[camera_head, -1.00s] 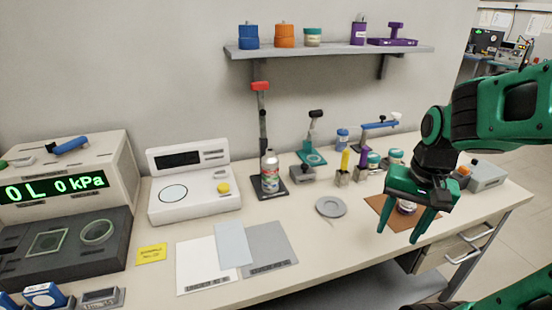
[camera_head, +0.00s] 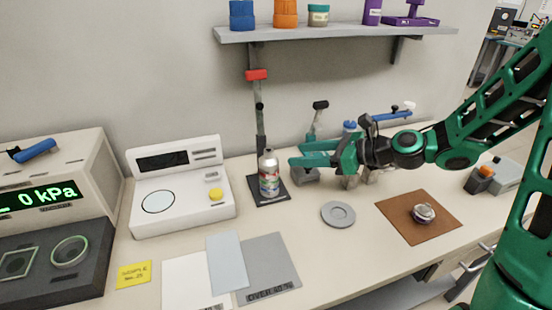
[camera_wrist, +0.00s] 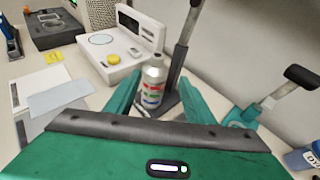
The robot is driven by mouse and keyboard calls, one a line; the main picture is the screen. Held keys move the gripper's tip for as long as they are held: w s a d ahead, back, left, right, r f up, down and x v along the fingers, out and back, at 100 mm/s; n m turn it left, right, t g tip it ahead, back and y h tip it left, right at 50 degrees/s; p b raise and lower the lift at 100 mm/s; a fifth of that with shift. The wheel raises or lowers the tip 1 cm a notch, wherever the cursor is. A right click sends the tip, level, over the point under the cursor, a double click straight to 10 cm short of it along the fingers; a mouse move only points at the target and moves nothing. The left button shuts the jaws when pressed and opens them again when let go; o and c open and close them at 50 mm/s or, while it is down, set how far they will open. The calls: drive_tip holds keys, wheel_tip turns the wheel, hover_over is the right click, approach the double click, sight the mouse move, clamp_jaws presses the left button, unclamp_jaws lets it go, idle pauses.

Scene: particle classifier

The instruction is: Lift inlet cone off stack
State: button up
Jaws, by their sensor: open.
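The stack (camera_head: 269,182) stands upright on a dark stand base, with coloured bands and a silvery cone-shaped top, the inlet cone (camera_head: 268,157). In the wrist view the inlet cone (camera_wrist: 154,70) tops the stack (camera_wrist: 152,92), which appears beyond and between my fingers. My gripper (camera_head: 296,155) is open and empty, lying level just right of the stack with its fingers pointing left. Its two green fingers also show in the wrist view (camera_wrist: 160,98). The fingers look apart from the stack; the exact gap is hard to tell.
A stand post with a red top (camera_head: 257,75) rises behind the stack. A white instrument (camera_head: 180,210) is to its left. A grey disc (camera_head: 338,214) and a brown mat (camera_head: 395,222) with a small round metal part (camera_head: 423,214) lie to the right. A shelf (camera_head: 330,34) hangs above.

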sight(269, 155)
drive_tip(key=x, duration=1.1)
drive_tip(key=shift+s+a+r, duration=0.2)
drive_tip(key=shift+a+r, duration=0.05)
drive_tip(key=shift+a, duration=0.1)
clamp_jaws()
